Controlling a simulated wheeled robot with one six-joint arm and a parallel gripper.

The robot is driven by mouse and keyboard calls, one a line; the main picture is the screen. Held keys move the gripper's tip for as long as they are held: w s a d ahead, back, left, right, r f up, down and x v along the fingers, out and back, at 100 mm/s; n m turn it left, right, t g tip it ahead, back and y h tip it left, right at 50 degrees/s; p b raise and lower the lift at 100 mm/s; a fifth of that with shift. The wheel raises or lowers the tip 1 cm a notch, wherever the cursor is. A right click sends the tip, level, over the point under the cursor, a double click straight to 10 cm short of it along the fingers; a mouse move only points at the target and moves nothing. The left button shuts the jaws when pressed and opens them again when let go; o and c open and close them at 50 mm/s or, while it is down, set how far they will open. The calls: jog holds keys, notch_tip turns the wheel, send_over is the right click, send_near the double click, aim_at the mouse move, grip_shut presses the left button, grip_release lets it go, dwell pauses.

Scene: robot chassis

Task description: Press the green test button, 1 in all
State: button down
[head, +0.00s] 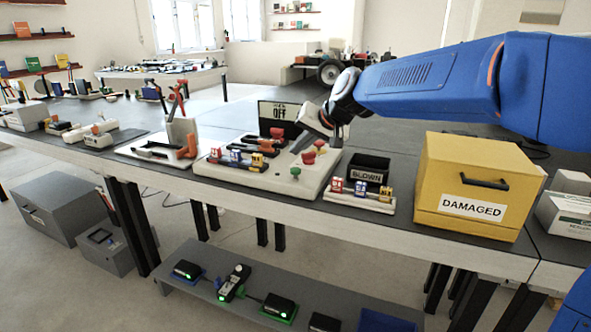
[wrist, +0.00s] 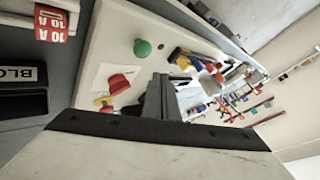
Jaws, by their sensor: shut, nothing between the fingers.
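The green button (head: 295,171) stands up from the near part of a white panel (head: 228,173) on the bench. In the wrist view the green button (wrist: 142,48) is above and a little left of my fingertips, in plain sight. My gripper (head: 302,143) is shut and empty, tilted down over the panel's right part. In the wrist view its closed fingers (wrist: 160,88) point towards the panel, apart from the green button. A red knob (wrist: 119,84) lies just left of the fingers, with yellow beside it. A dark sign reading OFF (head: 280,112) stands at the panel's back.
Red, blue and yellow fuses (head: 238,158) sit on the panel's left. A black BLOWN bin (head: 367,170) and a small fuse rack (head: 358,197) stand right of it. A yellow DAMAGED box (head: 463,183) is farther right. A white tool tray (head: 155,152) lies left.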

jog(key=shift+r, duration=1.15)
